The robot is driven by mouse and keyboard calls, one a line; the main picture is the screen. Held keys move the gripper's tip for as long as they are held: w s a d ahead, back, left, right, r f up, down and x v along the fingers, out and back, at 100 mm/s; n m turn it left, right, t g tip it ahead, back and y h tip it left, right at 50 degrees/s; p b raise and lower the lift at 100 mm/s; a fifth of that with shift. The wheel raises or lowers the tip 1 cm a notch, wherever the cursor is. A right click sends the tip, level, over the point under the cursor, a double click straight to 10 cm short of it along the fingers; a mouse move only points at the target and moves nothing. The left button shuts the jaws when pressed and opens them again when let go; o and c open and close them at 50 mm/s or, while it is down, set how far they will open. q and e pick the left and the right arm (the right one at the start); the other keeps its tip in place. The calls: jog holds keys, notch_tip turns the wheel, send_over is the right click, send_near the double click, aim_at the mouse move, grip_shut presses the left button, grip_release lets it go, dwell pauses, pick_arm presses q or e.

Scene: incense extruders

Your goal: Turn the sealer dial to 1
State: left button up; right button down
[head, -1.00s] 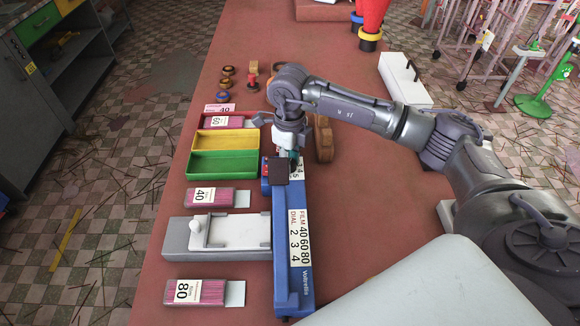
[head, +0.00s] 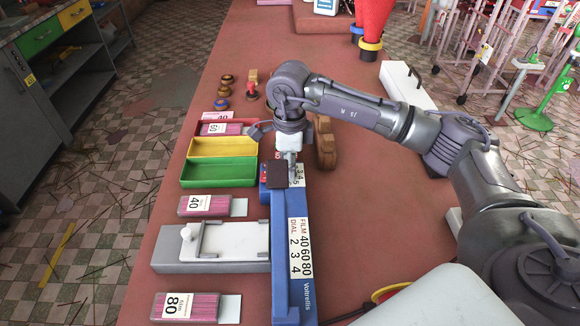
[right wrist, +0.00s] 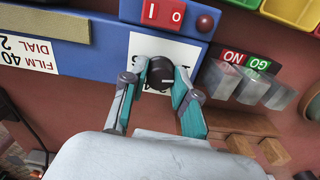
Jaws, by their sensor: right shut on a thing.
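The blue sealer (head: 290,262) lies along the table with a printed film and dial chart, 40 60 80 over 2 3 4. Its black dial (right wrist: 160,72) sits on a white number plate (right wrist: 150,48) in the right wrist view. My right gripper (right wrist: 160,80) is shut on the dial, one teal finger on each side. In the head view my right gripper (head: 291,160) is over the sealer's far end. The fingers hide part of the plate, so I cannot read the dial's setting. My left gripper is not in view.
Red, yellow (head: 222,148) and green (head: 220,171) trays stand left of the sealer. Packs marked 40 (head: 208,205) and 80 (head: 186,307) lie nearby, with a grey jig (head: 170,252) between them. Brown wooden pieces (head: 325,142) are beside the gripper. The table's right side is largely clear.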

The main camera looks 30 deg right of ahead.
jog(key=shift+r, duration=0.1)
jog(key=c, duration=0.9)
grip_release()
notch_tip(320, 180, up, 12)
jog(key=shift+f, duration=0.1)
